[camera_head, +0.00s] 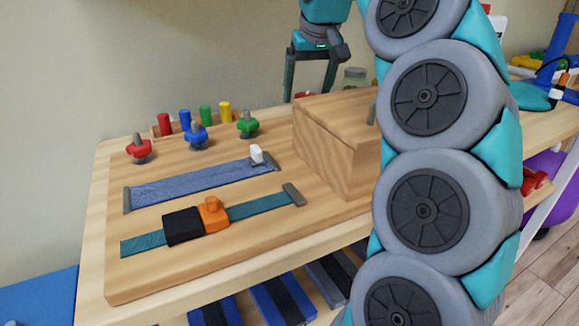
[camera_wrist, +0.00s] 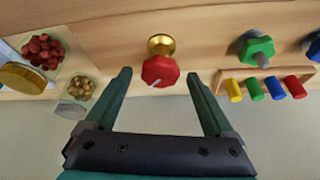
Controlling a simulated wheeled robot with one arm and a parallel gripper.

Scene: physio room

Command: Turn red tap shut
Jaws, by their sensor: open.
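The red tap (camera_wrist: 160,71) shows in the wrist view as a red faceted knob with a pale mark, on a brass base (camera_wrist: 161,44). It lies between the tips of my gripper (camera_wrist: 159,74), with a gap on both sides. My gripper is open and empty, and I see no contact with the knob. In the head view my gripper (camera_head: 308,94) points down behind the wooden box (camera_head: 325,140). A bit of red shows low between its fingers; the box hides the rest there.
A green star knob (camera_wrist: 257,50) and several coloured pegs stand right of the tap in the wrist view. Jars (camera_wrist: 76,88) stand to the left. The board also holds a red star knob (camera_head: 139,150) and straps (camera_head: 195,186).

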